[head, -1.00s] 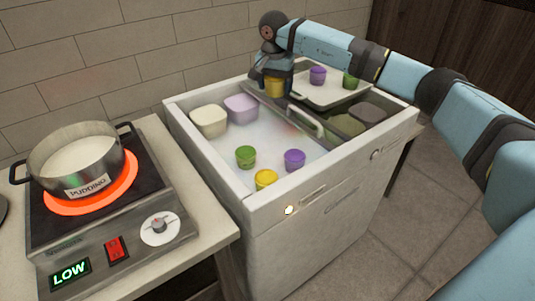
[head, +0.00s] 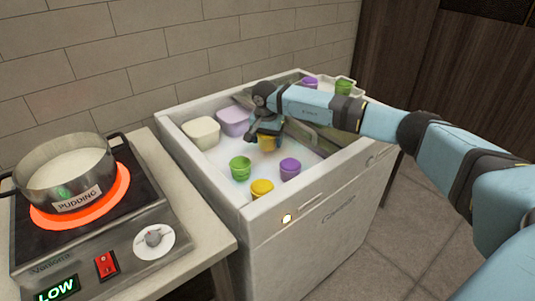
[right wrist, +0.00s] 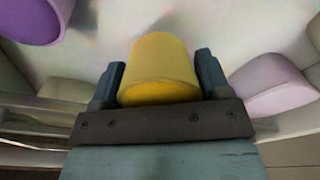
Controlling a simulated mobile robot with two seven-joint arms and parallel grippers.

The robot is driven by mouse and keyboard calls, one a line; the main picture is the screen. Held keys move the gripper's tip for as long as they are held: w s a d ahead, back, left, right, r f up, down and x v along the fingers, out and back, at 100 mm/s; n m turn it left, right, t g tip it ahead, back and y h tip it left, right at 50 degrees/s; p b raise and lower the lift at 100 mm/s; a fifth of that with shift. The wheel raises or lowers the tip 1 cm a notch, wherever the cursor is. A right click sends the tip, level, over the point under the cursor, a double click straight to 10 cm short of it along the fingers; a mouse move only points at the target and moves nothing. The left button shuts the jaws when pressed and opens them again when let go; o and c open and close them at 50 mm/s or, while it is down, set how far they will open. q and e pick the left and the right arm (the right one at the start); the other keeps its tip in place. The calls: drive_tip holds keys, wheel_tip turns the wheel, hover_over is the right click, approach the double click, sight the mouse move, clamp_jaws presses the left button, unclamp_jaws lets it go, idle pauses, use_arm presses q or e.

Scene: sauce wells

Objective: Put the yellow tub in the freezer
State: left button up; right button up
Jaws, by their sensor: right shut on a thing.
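My right gripper (head: 265,135) is shut on a yellow tub (head: 268,144), inside the open top of the white freezer (head: 315,225). The right wrist view shows the tub (right wrist: 160,62) between the two fingers (right wrist: 160,88). The tub looks upright and low over the frosty floor; I cannot tell if it touches. A second yellow tub (head: 262,188) stands in the freezer at the front corner, with a green tub (head: 240,168) and a purple tub (head: 290,168) near it. My left gripper is not in view.
A white container (head: 201,133) and a lilac one (head: 234,121) sit along the freezer's back left. A purple tub (head: 309,83) and a green tub (head: 343,87) stand at the far right. A pudding pot (head: 65,175) sits on a glowing burner at left. My arm hides the freezer's right part.

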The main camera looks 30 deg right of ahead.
sight(267, 158)
drive_tip(key=shift+f, duration=0.6)
wheel_tip(267, 158, down, 4)
drive_tip(key=shift+r+b, duration=0.25)
drive_tip(key=shift+b, duration=0.2)
drive_tip(key=shift+f, duration=0.1)
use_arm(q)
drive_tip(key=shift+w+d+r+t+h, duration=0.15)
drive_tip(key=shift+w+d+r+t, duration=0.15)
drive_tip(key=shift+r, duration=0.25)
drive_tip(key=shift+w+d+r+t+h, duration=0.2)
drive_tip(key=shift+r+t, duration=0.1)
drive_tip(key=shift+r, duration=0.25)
use_arm(e)
drive_tip(key=o, duration=1)
drive_tip(key=shift+f, duration=0.1)
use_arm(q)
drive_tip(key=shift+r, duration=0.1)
